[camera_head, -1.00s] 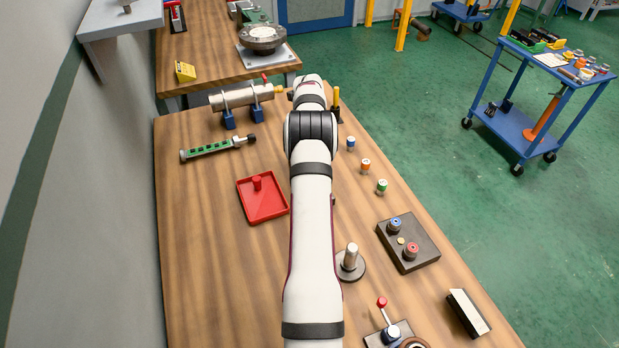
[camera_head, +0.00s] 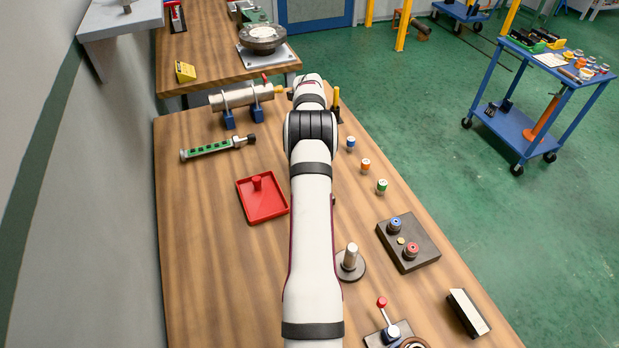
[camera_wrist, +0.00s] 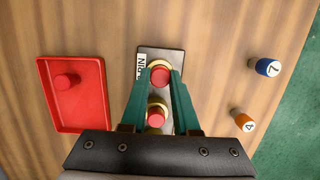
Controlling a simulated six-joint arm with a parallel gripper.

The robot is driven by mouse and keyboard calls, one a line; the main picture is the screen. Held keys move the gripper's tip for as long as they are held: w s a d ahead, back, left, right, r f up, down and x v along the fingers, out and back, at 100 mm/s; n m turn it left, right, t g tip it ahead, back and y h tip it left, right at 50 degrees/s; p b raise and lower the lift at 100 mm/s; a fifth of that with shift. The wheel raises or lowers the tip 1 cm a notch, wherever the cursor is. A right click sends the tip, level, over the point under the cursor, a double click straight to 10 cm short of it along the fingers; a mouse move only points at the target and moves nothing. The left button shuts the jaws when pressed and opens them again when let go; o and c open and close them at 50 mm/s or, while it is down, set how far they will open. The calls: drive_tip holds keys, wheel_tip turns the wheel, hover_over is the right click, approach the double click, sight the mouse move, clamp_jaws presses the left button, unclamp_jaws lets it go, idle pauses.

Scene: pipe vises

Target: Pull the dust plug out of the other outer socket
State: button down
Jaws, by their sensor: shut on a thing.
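A dark block (camera_wrist: 150,58) with a partly hidden white label lies under my gripper in the wrist view. A red dust plug (camera_wrist: 160,76) at its far end stands at a brass-rimmed socket. My gripper (camera_wrist: 161,73) has its green fingers closed on either side of this plug. A second red plug (camera_wrist: 156,117) sits at another brass-rimmed socket, between the fingers and nearer the palm. The block's near end is hidden by my gripper. A third red plug (camera_wrist: 66,81) stands in the red tray (camera_wrist: 85,124). In the head view, my arm hides the block and gripper.
A blue cylinder (camera_wrist: 267,67) and an orange cylinder (camera_wrist: 243,122) lie right of the block. In the head view, a dark box with two knobs (camera_head: 425,252) and a post on a round base (camera_head: 358,272) stand nearer. Bare wood separates tray and block.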

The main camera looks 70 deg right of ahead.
drive_tip(key=shift+r, duration=0.25)
drive_tip(key=shift+r, duration=2.2)
